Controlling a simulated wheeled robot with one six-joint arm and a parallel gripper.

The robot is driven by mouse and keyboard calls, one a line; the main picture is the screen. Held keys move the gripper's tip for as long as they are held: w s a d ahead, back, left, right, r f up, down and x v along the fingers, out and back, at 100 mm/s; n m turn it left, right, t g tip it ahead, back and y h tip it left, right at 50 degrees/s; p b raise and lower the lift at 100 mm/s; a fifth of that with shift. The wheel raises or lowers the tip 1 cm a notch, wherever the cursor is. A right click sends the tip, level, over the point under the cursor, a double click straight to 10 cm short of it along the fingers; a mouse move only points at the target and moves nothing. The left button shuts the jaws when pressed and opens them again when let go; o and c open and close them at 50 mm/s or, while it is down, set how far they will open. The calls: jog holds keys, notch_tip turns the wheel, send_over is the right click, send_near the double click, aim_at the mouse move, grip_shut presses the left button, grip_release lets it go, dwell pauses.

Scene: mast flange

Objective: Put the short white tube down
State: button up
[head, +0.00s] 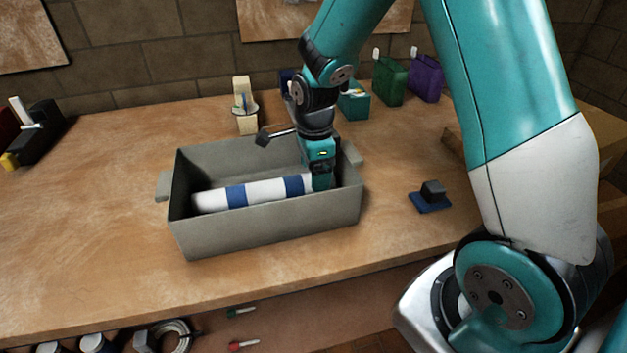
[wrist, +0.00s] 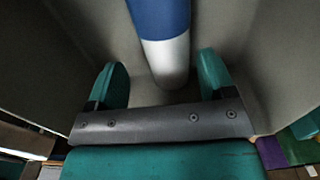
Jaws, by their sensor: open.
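The short white tube (head: 265,191) has blue bands and lies inside the grey bin (head: 270,232), along its length. In the wrist view the tube's white end (wrist: 167,62) reaches down between my fingers, with a gap on each side. My gripper (head: 320,182) is inside the bin at the tube's right end. In the wrist view my gripper (wrist: 162,85) is open, its two teal fingers apart. The head view hides the tube's right end behind my gripper.
The bin stands on a wooden bench (head: 90,220). A small dark block on a blue base (head: 431,197) sits to its right. Behind are a cream holder (head: 245,108), a green container (head: 390,82) and a purple one (head: 426,80).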

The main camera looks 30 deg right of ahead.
notch_tip(320, 180, up, 8)
jog(key=shift+f, duration=0.1)
jog(key=s+a+r+n+y, duration=0.1)
jog(key=s+a+r+n, duration=0.2)
jog(key=s+a+n, duration=0.2)
jog(key=s+a+r+n+y, duration=0.1)
jog(key=s+a+r+n, duration=0.2)
jog(key=s+n, duration=0.6)
jog(key=s+a+r+n+y, duration=0.2)
jog(key=s+a+n, duration=0.5)
jog(key=n, duration=0.7)
jog(key=shift+s+r+n, duration=0.3)
jog(key=shift+s+r, duration=0.05)
jog(key=shift+r, duration=0.2)
jog(key=shift+a, duration=0.1)
notch_tip(320, 180, up, 5)
jog(key=p, duration=0.5)
jog(key=shift+f, duration=0.2)
